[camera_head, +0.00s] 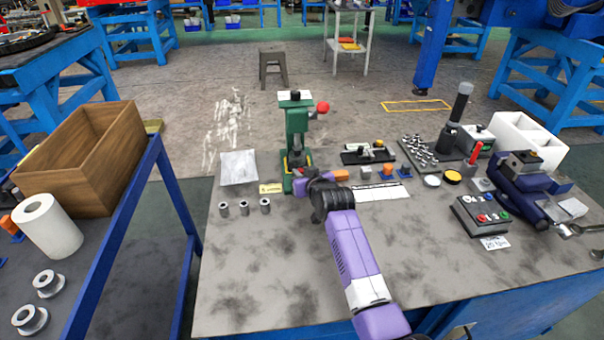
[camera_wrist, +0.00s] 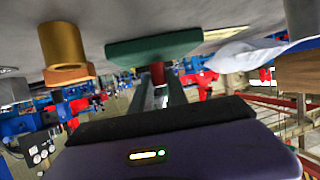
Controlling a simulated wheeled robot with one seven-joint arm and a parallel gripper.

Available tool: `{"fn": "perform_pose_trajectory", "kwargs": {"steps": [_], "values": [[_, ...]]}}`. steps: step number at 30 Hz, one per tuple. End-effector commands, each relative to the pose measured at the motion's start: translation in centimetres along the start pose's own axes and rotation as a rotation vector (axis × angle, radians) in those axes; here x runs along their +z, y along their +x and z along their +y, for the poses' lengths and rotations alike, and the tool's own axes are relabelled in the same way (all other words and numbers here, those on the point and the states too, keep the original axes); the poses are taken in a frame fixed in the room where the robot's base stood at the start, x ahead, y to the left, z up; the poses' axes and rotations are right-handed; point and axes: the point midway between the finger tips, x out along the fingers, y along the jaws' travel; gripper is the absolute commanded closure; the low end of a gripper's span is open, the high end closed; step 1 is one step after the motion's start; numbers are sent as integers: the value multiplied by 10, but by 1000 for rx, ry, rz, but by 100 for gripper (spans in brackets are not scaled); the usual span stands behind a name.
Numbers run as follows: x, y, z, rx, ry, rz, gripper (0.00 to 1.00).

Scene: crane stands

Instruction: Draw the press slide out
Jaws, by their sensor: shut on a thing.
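The green press (camera_head: 297,128) stands upright at the back of the grey bench, with a red ball knob (camera_head: 322,107) at its upper right. My gripper (camera_head: 300,180) is low at the front of the press base; my wrist covers part of it in the head view. In the wrist view, the fingers (camera_wrist: 158,88) are shut on a small red part (camera_wrist: 158,72) right by the green base (camera_wrist: 150,47). This red part looks like the press slide's grip. The slide itself is mostly hidden, so how far out it stands cannot be told.
Several small metal cylinders (camera_head: 244,208) stand front-left of the press, and a clear bag (camera_head: 238,167) lies behind them. A black control box (camera_head: 480,215) stands further right. The front bench is clear.

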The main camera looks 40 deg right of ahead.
Motion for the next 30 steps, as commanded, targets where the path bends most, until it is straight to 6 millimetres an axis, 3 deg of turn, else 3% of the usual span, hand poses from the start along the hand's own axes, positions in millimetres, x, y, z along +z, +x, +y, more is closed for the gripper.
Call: {"fn": "perform_pose_trajectory", "kwargs": {"steps": [16,30], "values": [[1,-4,-1,0,-1,-2,100],[28,-68,-15,-1,-3,-5,100]]}}
